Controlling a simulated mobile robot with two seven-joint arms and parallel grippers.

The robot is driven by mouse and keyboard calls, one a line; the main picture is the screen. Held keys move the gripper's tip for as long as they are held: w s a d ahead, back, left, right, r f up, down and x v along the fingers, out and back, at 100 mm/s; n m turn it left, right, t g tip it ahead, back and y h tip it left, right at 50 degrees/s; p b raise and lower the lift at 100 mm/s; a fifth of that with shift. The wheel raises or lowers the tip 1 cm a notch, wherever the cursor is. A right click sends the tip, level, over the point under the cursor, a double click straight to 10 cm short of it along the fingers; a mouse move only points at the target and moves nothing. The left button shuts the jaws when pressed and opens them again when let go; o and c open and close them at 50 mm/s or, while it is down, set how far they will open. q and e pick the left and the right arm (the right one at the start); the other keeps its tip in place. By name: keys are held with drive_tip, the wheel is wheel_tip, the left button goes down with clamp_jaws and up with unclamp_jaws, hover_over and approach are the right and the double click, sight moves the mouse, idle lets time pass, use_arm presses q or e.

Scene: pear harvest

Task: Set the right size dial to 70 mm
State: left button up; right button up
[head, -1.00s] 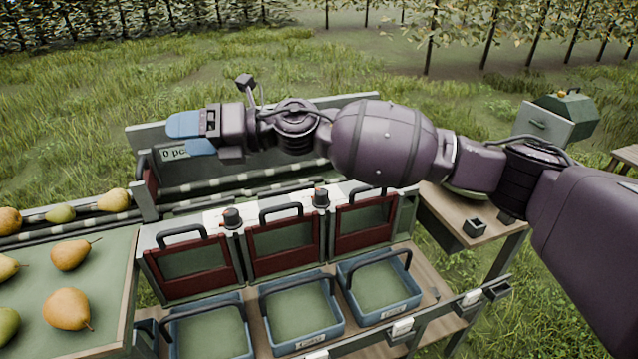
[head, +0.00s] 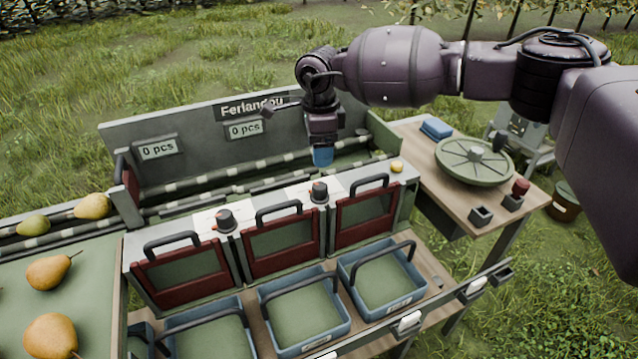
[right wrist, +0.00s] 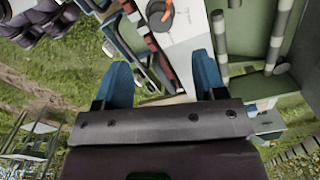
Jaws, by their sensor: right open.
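The right size dial (head: 319,191) is a small dark knob with a red-orange mark on a white panel atop the sorter, between the middle and right red gates. Its scale is too small to read. A dark knob with an orange pointer (right wrist: 159,14) shows at the top of the right wrist view, beyond the fingers. My right gripper (head: 323,157) points down, with blue fingertips above and behind the right dial, apart from it. In the right wrist view its fingers (right wrist: 163,82) are spread and empty. My left gripper is not in view.
The left dial (head: 226,219) stands further left on the sorter. Dark handles (head: 278,212) rise near both dials. Blue crates (head: 381,280) stand in front below. A back board (head: 245,130) stands behind the conveyor. A side table (head: 425,165) is at right.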

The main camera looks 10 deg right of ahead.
sight(319, 186)
wheel_tip(319, 186, down, 10)
drive_tip(key=shift+a+f+b, duration=0.1)
drive_tip(key=shift+f+b, duration=0.05)
drive_tip(key=shift+b, duration=0.25)
drive_tip(key=c, duration=0.9)
